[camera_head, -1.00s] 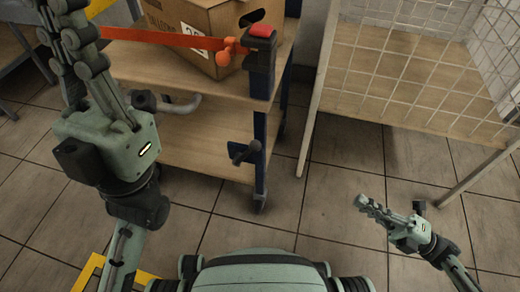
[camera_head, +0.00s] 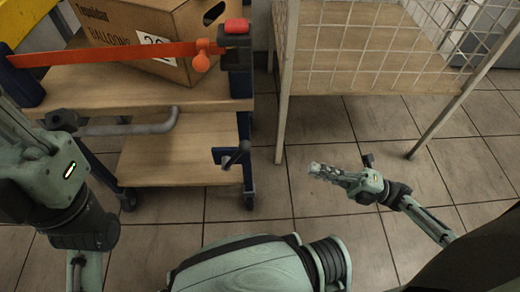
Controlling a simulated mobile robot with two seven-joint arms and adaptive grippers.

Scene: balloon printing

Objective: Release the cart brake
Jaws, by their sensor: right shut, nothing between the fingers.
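The cart (camera_head: 150,88) has wooden shelves and dark blue posts and stands at the left. A short dark lever (camera_head: 236,156) sticks out low on its right post, above a wheel; I cannot tell for sure that it is the brake. An orange bar (camera_head: 120,52) crosses the cart's top, with a red cap (camera_head: 237,26) at its right end. My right gripper (camera_head: 314,168) is shut and empty, above the floor to the right of the lever and apart from it. My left gripper (camera_head: 12,125) shows only partly at the left edge; its fingertips are cut off.
A cardboard balloon box (camera_head: 160,30) sits on the cart's top shelf. A white wire-mesh rack (camera_head: 365,75) with a wooden shelf stands to the right of the cart. The tiled floor (camera_head: 300,215) between the cart and my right gripper is clear.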

